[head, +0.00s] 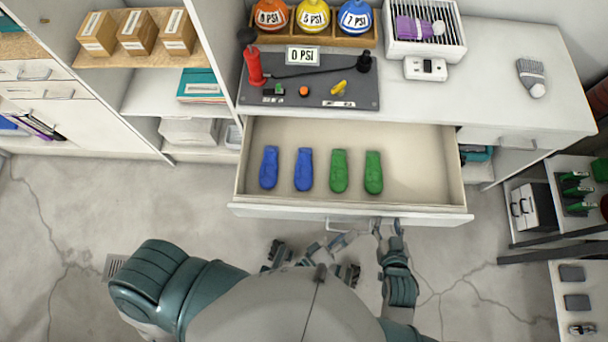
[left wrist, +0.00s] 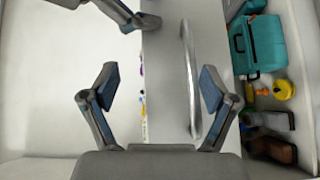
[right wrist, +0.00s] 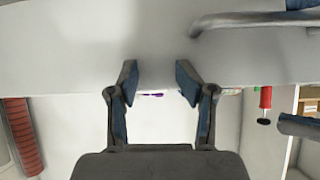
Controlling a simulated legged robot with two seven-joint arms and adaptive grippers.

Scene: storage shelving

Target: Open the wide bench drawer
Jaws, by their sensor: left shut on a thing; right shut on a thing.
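The wide bench drawer (head: 415,160) stands pulled out below the bench top. Two blue and two green objects lie in a row inside it. The metal handle (head: 347,225) is on its front; it also shows in the left wrist view (left wrist: 190,80) and the right wrist view (right wrist: 250,19). My left gripper (left wrist: 158,85) is at the front, with the handle between its fingers. My right gripper (right wrist: 156,75) is at the drawer front (right wrist: 70,50), beside the handle's right end in the head view. Its exact contact is unclear.
The bench top (head: 490,90) carries a pump panel (head: 340,92), a rack and a brush. A teal case (left wrist: 257,45) sits on the open shelf beside the drawer. A black-framed rack (head: 540,245) stands at right. Cracked concrete floor (head: 60,220) is clear at left.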

